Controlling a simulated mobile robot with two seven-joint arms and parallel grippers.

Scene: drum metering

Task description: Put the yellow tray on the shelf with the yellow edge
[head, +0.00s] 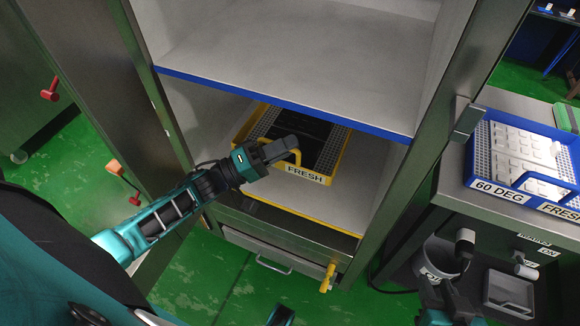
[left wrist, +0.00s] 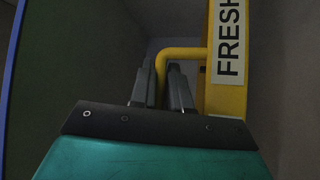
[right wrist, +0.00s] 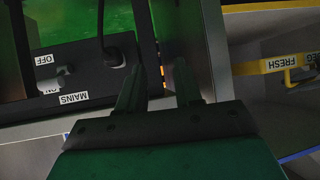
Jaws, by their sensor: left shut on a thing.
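The yellow tray (head: 240,138) with a FRESH label and dark contents is inside the cabinet, over the lower shelf with the yellow edge (head: 318,224). I cannot tell whether it rests on that shelf. My left gripper (head: 292,152) is shut on the tray's yellow front handle. The left wrist view shows the fingers (left wrist: 162,85) around the handle (left wrist: 183,53), beside the label. My right gripper (head: 450,262) is low at the right, by the side bench. In the right wrist view its fingers (right wrist: 158,85) stand apart with nothing between them.
A shelf with a blue edge (head: 285,104) is above the yellow tray. A blue tray (head: 522,127) labelled 60 DEG stands on the right bench (head: 455,170). A cabinet door (head: 75,60) is at the left. A drawer (head: 265,255) and a yellow handle (head: 327,278) are below.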

